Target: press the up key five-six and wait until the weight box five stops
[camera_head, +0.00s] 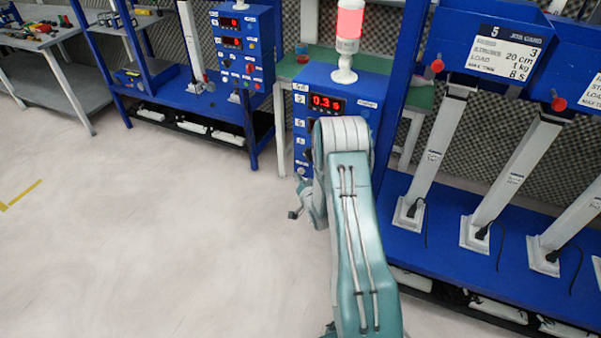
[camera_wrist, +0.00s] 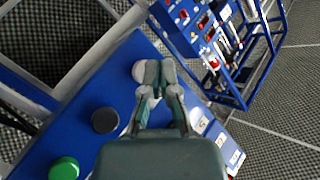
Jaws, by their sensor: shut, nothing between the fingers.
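A blue control box (camera_head: 368,88) with a red display (camera_head: 327,103) reading 0.3 s stands beyond my arm. In the wrist view its blue panel (camera_wrist: 128,75) carries a white round key (camera_wrist: 139,71), a black key (camera_wrist: 105,120) and a green key (camera_wrist: 64,168). My gripper (camera_wrist: 153,72) is shut and empty, with its fingertips over or beside the white key; I cannot tell whether they touch. The fingers partly cover that key. Key labels are not readable. A blue unit (camera_head: 465,42) marked 5 carries a job card (camera_head: 505,52); I cannot identify its weight box.
A red lamp (camera_head: 349,20) is lit on the control box. Grey-white columns (camera_head: 433,152) stand on a blue shelf (camera_head: 452,232) at right. Another blue control panel (camera_head: 240,48) and a workbench (camera_head: 50,58) are at left. The pale floor (camera_head: 130,230) at left is clear.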

